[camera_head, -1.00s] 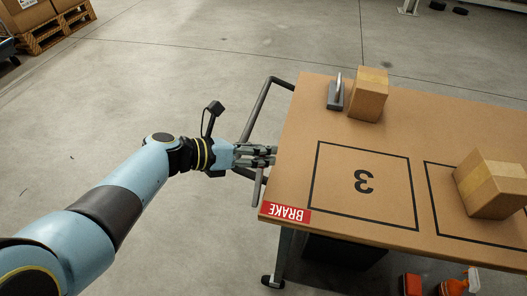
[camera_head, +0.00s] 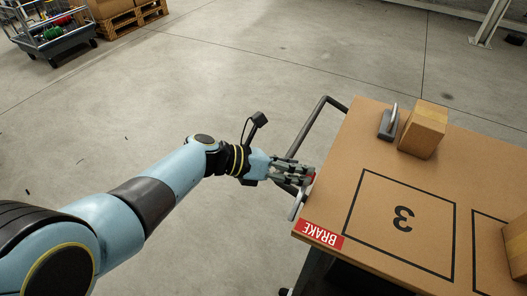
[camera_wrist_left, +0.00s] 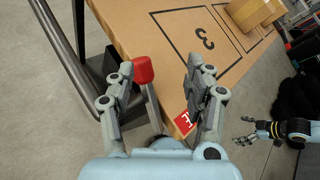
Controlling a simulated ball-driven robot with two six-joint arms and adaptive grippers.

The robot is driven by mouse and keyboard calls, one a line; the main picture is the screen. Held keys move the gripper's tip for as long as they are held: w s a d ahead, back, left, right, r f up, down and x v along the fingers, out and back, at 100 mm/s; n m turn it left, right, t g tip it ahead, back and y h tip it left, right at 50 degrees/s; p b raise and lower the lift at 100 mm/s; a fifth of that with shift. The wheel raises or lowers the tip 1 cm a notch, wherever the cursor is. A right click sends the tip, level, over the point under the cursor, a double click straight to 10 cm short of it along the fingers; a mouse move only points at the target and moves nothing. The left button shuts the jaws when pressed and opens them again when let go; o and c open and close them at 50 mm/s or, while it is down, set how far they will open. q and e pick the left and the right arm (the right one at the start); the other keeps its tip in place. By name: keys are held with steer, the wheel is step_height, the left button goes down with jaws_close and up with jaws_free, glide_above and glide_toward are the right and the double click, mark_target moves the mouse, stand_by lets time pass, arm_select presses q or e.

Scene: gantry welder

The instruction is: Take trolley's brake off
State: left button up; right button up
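The trolley (camera_head: 375,250) has a brown top with a red BRAKE label (camera_head: 320,234) at its near left corner. The brake lever (camera_head: 297,205) is a grey bar at the trolley's left edge. In the left wrist view its red knob (camera_wrist_left: 143,70) stands between the fingers of my left gripper (camera_wrist_left: 168,74), nearer the left finger. The fingers are spread. In the head view my left gripper (camera_head: 308,175) is at the trolley edge and partly hides the knob. My right gripper (camera_wrist_left: 246,133) shows at the right of the left wrist view, fingers apart and empty.
A dark tubular handle (camera_head: 320,118) rises at the trolley's left end. A cardboard box (camera_head: 424,130) and a grey metal block with a handle (camera_head: 388,124) stand on top. A cart (camera_head: 55,38) and pallets (camera_head: 118,22) are far left. The floor between is clear.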

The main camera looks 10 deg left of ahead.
arm_select(q)
steer(key=r+v, duration=0.1)
steer(key=v, duration=0.8)
steer(key=shift+w+p, duration=0.35)
steer(key=shift+w, duration=0.05)
steer(key=shift+d, duration=0.1)
steer(key=shift+r, duration=0.1)
steer(key=v, duration=1.2)
